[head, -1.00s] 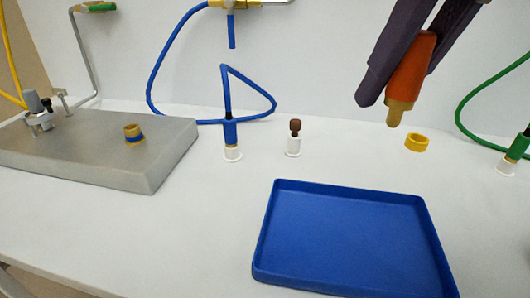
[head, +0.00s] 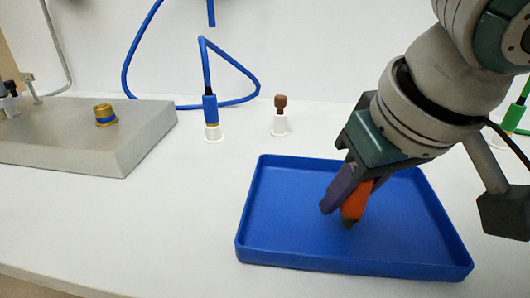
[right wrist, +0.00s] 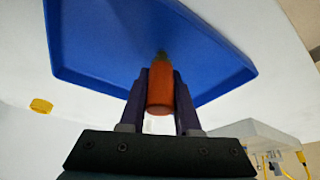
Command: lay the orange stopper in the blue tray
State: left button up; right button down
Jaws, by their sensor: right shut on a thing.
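The orange stopper (head: 355,203) is held between the purple fingers of my right gripper (head: 346,196). It tilts with its narrow tip pointing down over the blue tray (head: 285,247). In the right wrist view the stopper (right wrist: 160,92) sits between both fingers, with the tray (right wrist: 95,45) beyond it. The tray is otherwise empty where I can see it. I cannot tell whether the tip touches the tray floor. My arm hides part of the tray's back right. My left gripper is not in view.
A brown-topped piece in a white holder (head: 280,118) stands behind the tray. A blue hose plug (head: 210,108) stands left of it. A grey block (head: 85,140) with a gold-and-blue ring (head: 105,115) is at the left. A yellow ring (right wrist: 41,105) shows in the right wrist view.

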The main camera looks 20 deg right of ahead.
jog(key=shift+f, duration=0.35)
jog(key=c, duration=0.6)
grip_release()
jog(key=shift+f, duration=0.1)
